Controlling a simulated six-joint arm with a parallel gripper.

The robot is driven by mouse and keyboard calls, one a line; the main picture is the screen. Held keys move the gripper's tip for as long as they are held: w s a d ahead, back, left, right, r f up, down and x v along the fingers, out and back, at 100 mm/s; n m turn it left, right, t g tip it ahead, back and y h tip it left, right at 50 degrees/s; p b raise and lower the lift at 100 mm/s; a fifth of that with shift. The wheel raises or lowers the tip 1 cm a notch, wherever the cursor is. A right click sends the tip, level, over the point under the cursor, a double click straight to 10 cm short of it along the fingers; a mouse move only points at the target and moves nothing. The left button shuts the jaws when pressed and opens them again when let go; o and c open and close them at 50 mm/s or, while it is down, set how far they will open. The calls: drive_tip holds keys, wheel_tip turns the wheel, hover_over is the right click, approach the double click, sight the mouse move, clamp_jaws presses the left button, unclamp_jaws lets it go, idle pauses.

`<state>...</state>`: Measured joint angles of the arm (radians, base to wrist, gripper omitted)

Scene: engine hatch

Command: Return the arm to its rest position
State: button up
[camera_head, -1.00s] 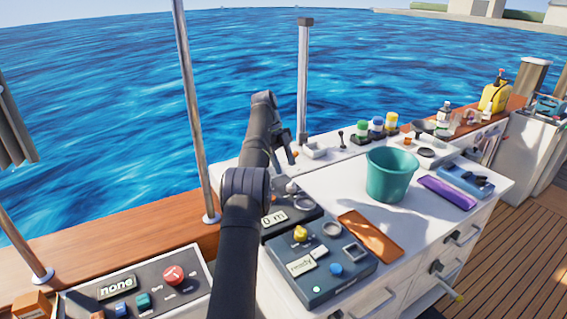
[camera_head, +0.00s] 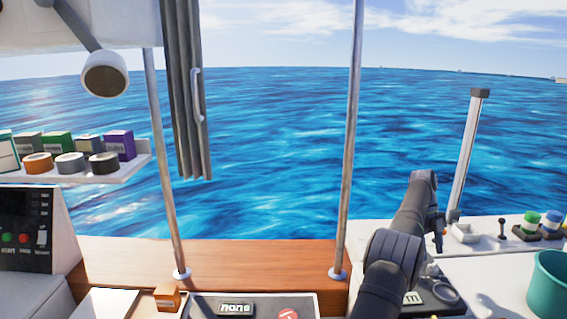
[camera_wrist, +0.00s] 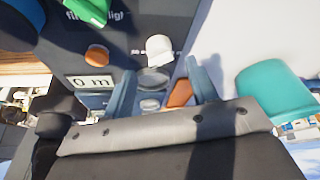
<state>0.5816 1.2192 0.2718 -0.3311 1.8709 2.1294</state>
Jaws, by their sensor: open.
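My arm (camera_head: 396,258) reaches up and forward at the right of the head view, over the white counter. My gripper (camera_head: 438,232) hangs at its far end, small and partly hidden by the arm. In the wrist view my gripper (camera_wrist: 160,68) shows two blue-grey fingers spread apart with nothing held between them. Beyond the fingers lies a dark panel (camera_wrist: 112,65) with a "0 m" display (camera_wrist: 93,82), an orange knob (camera_wrist: 97,54) and a white knob (camera_wrist: 159,50). The fingers look apart from these, but the height of the gap cannot be told.
A teal bucket (camera_head: 548,285) stands on the counter at the right edge. A grey post (camera_head: 467,150) rises behind my gripper, and a metal pole (camera_head: 348,150) stands left of the arm. A control panel reading "none" (camera_head: 236,308) is at the bottom. A shelf (camera_head: 90,175) holds small boxes and rolls.

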drive_tip(key=shift+x, duration=2.35)
